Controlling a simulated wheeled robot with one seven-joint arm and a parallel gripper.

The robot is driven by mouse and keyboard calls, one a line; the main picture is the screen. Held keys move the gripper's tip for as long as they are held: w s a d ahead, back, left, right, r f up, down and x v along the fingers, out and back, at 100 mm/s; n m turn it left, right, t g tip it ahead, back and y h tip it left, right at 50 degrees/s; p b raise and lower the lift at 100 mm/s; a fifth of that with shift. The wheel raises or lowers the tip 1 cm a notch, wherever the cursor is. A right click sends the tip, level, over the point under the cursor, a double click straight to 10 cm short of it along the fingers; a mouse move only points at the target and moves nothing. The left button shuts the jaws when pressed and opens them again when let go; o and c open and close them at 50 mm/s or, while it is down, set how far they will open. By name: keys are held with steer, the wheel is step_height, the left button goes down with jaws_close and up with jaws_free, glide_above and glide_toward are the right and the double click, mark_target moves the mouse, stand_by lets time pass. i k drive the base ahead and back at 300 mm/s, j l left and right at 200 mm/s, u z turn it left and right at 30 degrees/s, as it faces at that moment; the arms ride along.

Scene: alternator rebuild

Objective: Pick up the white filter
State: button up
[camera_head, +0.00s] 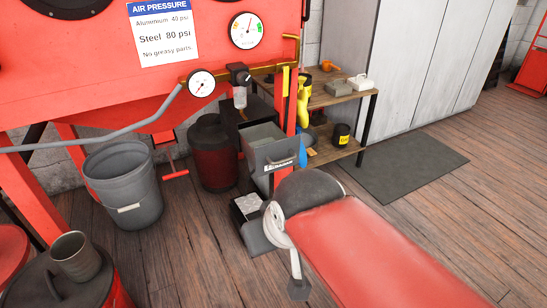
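A small white object (361,81) stands on the top board of the wooden shelf, right of a grey-beige block (338,88). It is the clearest white loose item, but it is too small for me to be sure that it is the filter. A pale textured piece (247,206) also shows in a dark box on the floor, partly hidden. An air-line unit with a pale bowl (240,97) hangs below the red cabinet. Nothing is seen touching the white object on the shelf.
A dark mat (410,165) lies on open floor at right.

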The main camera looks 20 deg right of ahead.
mark_target(360, 83)
steer(key=z, duration=1.35)
steer(key=i+l, duration=0.1)
steer(key=i, duration=0.55)
steer(key=i+u, duration=0.1)
steer(key=i, duration=0.55)
steer(key=i+l, duration=0.2)
steer(key=i, duration=0.45)
steer(key=i+l+u, duration=0.1)
steer(key=i, duration=0.5)
